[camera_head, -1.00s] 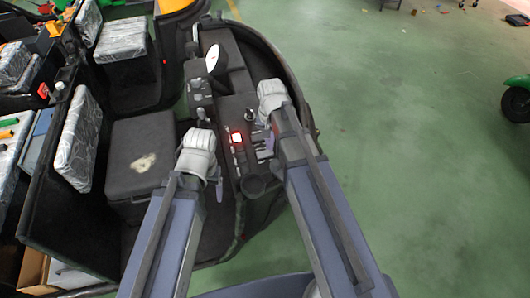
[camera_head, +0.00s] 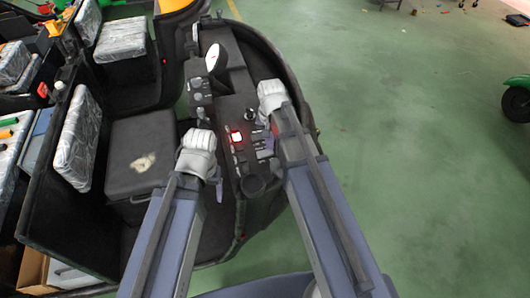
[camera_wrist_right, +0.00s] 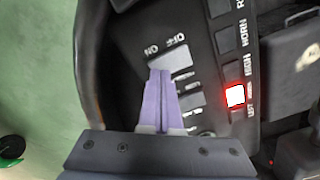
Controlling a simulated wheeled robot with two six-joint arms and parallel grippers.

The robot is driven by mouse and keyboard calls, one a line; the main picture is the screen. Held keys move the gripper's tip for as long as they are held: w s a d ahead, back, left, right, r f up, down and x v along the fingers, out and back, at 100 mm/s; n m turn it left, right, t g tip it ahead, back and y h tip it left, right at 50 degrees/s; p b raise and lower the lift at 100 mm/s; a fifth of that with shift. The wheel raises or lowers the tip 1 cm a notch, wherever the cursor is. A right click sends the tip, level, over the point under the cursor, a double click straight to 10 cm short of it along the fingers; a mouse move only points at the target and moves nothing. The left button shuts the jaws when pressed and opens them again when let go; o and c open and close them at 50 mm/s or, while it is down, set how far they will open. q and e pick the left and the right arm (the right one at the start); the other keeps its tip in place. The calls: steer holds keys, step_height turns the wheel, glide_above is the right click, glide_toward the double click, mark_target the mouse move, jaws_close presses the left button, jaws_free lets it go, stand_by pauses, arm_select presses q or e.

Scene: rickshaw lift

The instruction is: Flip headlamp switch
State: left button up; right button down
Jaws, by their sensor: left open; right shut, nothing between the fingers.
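A black control panel (camera_head: 238,110) of the rickshaw shows in the head view. In the right wrist view it carries grey rocker switches, one (camera_wrist_right: 170,58) below partly readable lettering. A red-lit button (camera_wrist_right: 235,96) shines there, and also in the head view (camera_head: 237,137). I cannot tell which one is the headlamp switch. My right gripper (camera_wrist_right: 160,76) is shut and empty, its purple fingers at the grey rocker's near edge; contact is unclear. My left gripper (camera_head: 218,187) is open and empty, left of the panel. Its fingers are mostly hidden behind the arm.
A dark seat box (camera_head: 140,165) is left of the panel. A black round cup-like part (camera_head: 253,185) sits at the near end. Green floor (camera_head: 420,180) is open to the right.

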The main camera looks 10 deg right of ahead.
steer(key=shift+f+b, duration=0.7)
steer(key=shift+f, duration=0.1)
steer(key=shift+r, duration=0.15)
step_height(320, 180, up, 7)
steer(key=p, duration=0.7)
stand_by(0.4)
stand_by(0.4)
